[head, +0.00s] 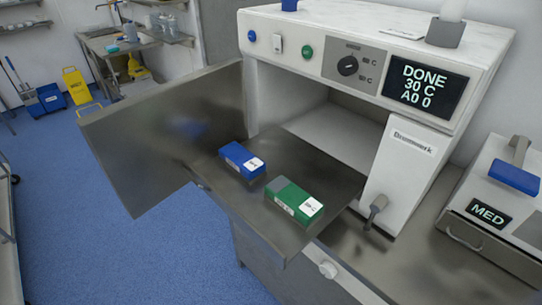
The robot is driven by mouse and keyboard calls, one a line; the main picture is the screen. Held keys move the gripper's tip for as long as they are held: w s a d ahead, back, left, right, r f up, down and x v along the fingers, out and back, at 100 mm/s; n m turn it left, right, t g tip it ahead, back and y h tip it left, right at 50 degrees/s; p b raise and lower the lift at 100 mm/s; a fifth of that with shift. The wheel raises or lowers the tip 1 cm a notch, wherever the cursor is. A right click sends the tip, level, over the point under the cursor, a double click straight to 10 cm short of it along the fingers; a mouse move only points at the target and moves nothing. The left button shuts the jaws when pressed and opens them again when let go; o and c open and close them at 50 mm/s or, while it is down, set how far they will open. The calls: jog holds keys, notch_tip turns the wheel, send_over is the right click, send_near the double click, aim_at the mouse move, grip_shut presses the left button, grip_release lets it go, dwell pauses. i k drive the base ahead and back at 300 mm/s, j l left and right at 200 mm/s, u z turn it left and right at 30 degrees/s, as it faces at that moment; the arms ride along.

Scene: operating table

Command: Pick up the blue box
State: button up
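The blue box (242,160) is a small flat block with a white label at its right end. It lies on a pulled-out metal shelf (232,203) in front of the open chamber of a white machine. A green box (293,200) with a grey corner and a white label lies just to its right and nearer to me, apart from it. My gripper is not in view.
The machine's metal door (165,140) stands open left of the shelf. The display (426,87) reads "DONE 30 C A0 0". A lever (375,211) sticks out right of the shelf. A second device (500,200) stands at the right.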

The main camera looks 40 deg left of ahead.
aim_at(248, 167)
jog(key=i+u, duration=0.1)
jog(key=u, duration=0.3)
jog(key=i+l+u, duration=0.1)
jog(key=u, duration=0.35)
jog(key=l+u, duration=0.15)
jog(key=u, duration=0.25)
jog(key=i+j, duration=0.1)
jog(key=j, duration=0.2)
jog(key=i+j, duration=0.1)
jog(key=j, duration=0.15)
